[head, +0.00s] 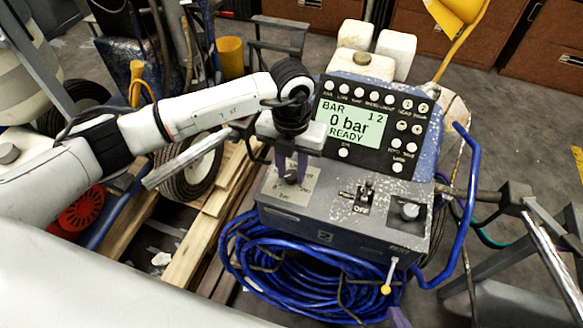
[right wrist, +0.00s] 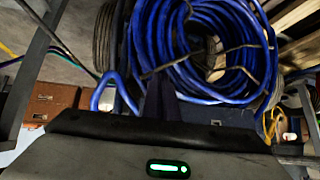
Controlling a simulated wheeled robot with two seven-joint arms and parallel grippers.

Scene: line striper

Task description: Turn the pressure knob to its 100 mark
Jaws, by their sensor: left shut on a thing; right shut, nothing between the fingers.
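The pressure knob (head: 291,178) is a small dark knob on a pale scale plate (head: 300,197) at the left of the machine's grey panel. My left gripper (head: 292,172) points down over it, its purple fingers shut on the knob. The fingers and wrist hide much of the knob and some scale marks; I cannot read its pointer. The display (head: 347,122) reads "0 bar" and "READY". My right gripper (right wrist: 161,88) is shut and empty in the right wrist view, in front of the blue hose coil.
An OFF-marked switch (head: 362,197) and a round grey knob (head: 409,211) sit right of the scale plate. A yellow-tipped lever (head: 387,288) hangs at the panel's front. The blue hose coil (head: 285,275) lies below. A blue bar (head: 466,190) rises at the right.

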